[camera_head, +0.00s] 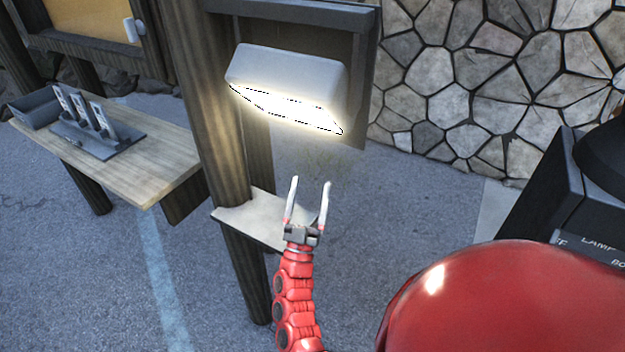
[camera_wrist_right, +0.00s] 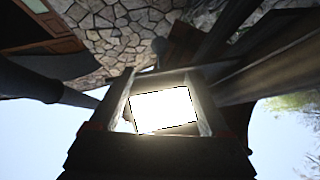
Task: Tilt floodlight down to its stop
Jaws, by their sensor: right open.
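The floodlight (camera_head: 290,75) is a light grey box mounted on a dark board beside a wooden post. Its glowing face points down and toward the front in the head view. My right gripper (camera_head: 309,182) is open and empty, its two fingers pointing up below the floodlight, apart from it in the picture. In the right wrist view the bright face of the floodlight (camera_wrist_right: 164,109) shows between the fingers of the gripper (camera_wrist_right: 160,95). The floodlight's hinge and stop are hidden. My left gripper is not in view.
A small pale shelf (camera_head: 245,222) is fixed to the wooden post (camera_head: 205,100) behind my right gripper. A wooden table (camera_head: 150,150) with a dark rack (camera_head: 95,137) stands at the left. A dark box with lettering (camera_head: 550,190) stands at the right. A stone wall (camera_head: 480,80) is behind.

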